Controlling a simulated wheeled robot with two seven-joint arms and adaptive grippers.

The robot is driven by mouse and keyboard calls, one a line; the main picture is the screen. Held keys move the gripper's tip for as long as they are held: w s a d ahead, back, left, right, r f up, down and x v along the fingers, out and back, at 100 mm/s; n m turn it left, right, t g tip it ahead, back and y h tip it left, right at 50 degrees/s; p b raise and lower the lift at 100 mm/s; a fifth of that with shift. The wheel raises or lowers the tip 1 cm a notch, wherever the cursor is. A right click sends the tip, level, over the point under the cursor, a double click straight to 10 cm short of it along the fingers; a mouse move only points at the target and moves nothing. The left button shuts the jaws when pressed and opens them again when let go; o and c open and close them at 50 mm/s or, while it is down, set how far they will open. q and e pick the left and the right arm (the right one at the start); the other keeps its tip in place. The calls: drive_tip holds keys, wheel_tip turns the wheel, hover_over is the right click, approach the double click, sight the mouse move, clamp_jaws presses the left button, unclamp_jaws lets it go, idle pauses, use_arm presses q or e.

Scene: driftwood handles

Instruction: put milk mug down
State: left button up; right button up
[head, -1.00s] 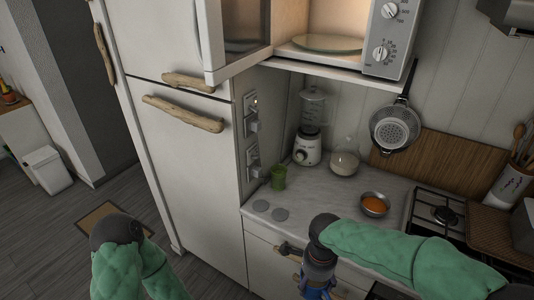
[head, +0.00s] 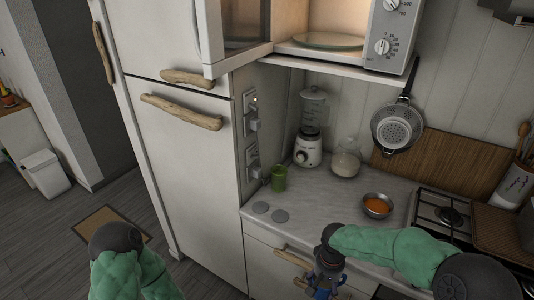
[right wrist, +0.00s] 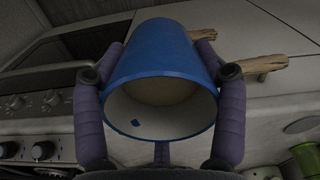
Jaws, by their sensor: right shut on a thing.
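The milk mug (right wrist: 150,48) is blue outside and whitish inside, with a pale beige surface within. In the right wrist view its open rim faces the camera, and purple fingers close on both sides of it. My right gripper (head: 325,284) is shut on the mug in front of the counter's drawer fronts. In the head view only a little blue of the mug shows at the bottom edge. My left arm is at the lower left of the head view; its gripper is out of sight.
The counter (head: 300,212) has clear room at its front left. A green cup (head: 279,179), blender (head: 308,148), glass jar (head: 346,164) and metal bowl of orange food (head: 377,206) stand on it. A stove (head: 441,213) is at right. The microwave (head: 390,40) above is open.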

drive_tip(key=shift+w+d+f+n, duration=0.3)
drive_tip(key=shift+f+n, duration=0.3)
drive_tip(key=shift+n, duration=0.2)
drive_tip(key=shift+d, duration=0.15)
